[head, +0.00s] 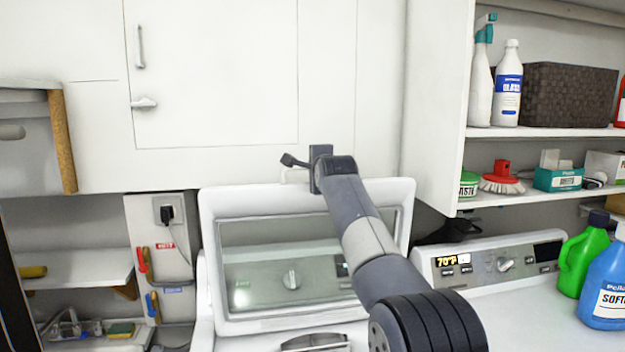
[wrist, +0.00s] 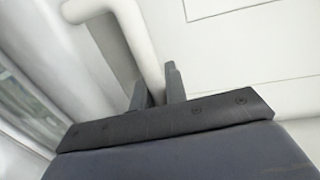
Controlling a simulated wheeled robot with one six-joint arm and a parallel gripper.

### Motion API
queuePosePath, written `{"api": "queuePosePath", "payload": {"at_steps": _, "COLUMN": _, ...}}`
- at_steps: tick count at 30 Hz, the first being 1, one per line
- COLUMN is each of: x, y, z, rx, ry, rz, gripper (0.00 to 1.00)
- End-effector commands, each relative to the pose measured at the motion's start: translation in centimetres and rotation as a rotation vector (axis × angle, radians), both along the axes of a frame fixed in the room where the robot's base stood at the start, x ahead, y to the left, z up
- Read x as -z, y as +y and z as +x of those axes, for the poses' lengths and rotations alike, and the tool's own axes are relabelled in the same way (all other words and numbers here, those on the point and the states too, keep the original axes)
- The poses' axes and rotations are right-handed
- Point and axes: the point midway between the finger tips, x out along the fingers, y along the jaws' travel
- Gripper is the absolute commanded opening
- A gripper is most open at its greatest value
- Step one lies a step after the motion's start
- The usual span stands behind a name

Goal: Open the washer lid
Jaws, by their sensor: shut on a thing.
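The washer lid (head: 235,215) is white with a large glass pane. It stands raised and close to upright at the back of the washer in the head view. A white handle (head: 290,178) sits at its top edge. My gripper (head: 294,164) is at that edge, with the arm reaching up in front of the lid's right part. In the wrist view, my gripper (wrist: 156,88) has its two fingers on either side of the white handle bar (wrist: 140,42) and is shut on it. The lid's glass shows at the left there.
A white wall cabinet (head: 215,75) is close behind and above the lid. Shelves at the right hold a spray bottle (head: 481,85), a woven basket (head: 568,94) and a red brush (head: 502,178). A second control panel (head: 490,262) and detergent bottles (head: 606,285) stand at the lower right.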

Motion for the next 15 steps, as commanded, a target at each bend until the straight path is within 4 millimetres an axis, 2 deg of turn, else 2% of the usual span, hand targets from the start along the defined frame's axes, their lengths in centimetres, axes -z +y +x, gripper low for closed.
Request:
{"api": "queuePosePath", "payload": {"at_steps": 1, "x": 0.7, "y": -0.1, "z": -0.5, "rx": 0.0, "ry": -0.008, "rz": 0.002, "gripper": 0.0}}
{"api": "queuePosePath", "payload": {"at_steps": 15, "x": 0.8, "y": -0.8, "z": -4.1, "rx": 0.0, "ry": -0.082, "rz": 0.017, "gripper": 0.0}}
